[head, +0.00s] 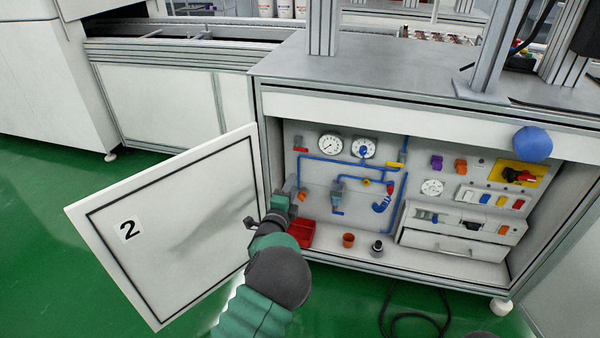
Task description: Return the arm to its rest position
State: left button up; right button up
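My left arm (262,290) reaches up from the bottom of the head view, green and dark grey. Its gripper (282,202) is at the left side of the open cabinet, by the inner edge of the door and in front of a red bin (301,232). The gripper is small and seen from behind, so its fingers and anything between them cannot be made out. Whether it touches the bin or door cannot be told. My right gripper is not in view.
The white door (165,225) marked 2 stands open to the left. The cabinet holds gauges (331,144), blue pipes, a red switch on a yellow plate (522,175) and a drawer unit (455,247). A blue ball (532,144) is at upper right. Green floor is open below; a black cable (415,316) lies there.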

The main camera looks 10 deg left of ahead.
pick_arm(q)
jog(key=s+a+n+g+y+p, duration=0.2)
jog(key=s+a+n+g, duration=0.15)
jog(key=s+n, duration=0.3)
jog(key=s+a+n+g+y+p, duration=0.1)
jog(key=s+a+n+g+p, duration=0.15)
jog(key=s+n+g, duration=0.35)
jog(key=s+d+n+g+h+p, duration=0.1)
jog(key=s+d+n+g, duration=0.2)
jog(key=s, duration=1.2)
jog(key=s+d+n+g+h+p, duration=0.1)
jog(key=s+d+n+g, duration=0.25)
jog(key=s, duration=1.15)
notch_tip(320, 180, up, 38)
jog(key=w+p, duration=0.1)
jog(key=p, duration=3.6)
jog(key=shift+w+a+f+t+p, duration=0.15)
jog(key=shift+a+f+t+p, duration=0.15)
jog(key=shift+a+p, duration=0.15)
